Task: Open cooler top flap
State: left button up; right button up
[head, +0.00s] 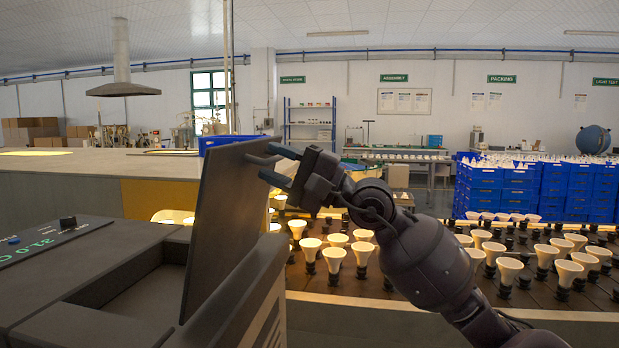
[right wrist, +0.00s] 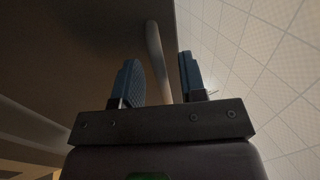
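The cooler (head: 85,268) is a dark grey box at the lower left of the head view. Its top flap (head: 220,215) is a dark panel standing nearly upright, tilted slightly, with part of the cooler's inside showing to its left. My right gripper (head: 266,168) is at the flap's upper right edge, with its blue fingers pointing at the flap. In the right wrist view, the flap (right wrist: 80,50) fills the left side, and a bar-shaped handle (right wrist: 156,50) shows between the spread fingers (right wrist: 160,80), with gaps on both sides. My left gripper is out of view.
A display panel (head: 50,240) reading about 31.0 C sits on the cooler's left part. Many bulbs (head: 334,258) stand in rows on a bench to the right, under and beside my right arm. Blue crates (head: 500,190) are stacked behind. A counter (head: 90,165) lies behind the cooler.

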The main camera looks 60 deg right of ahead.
jog(key=v, duration=0.9)
jog(key=shift+s+b, duration=0.25)
jog(key=shift+b, duration=0.15)
jog(key=shift+m, duration=0.3)
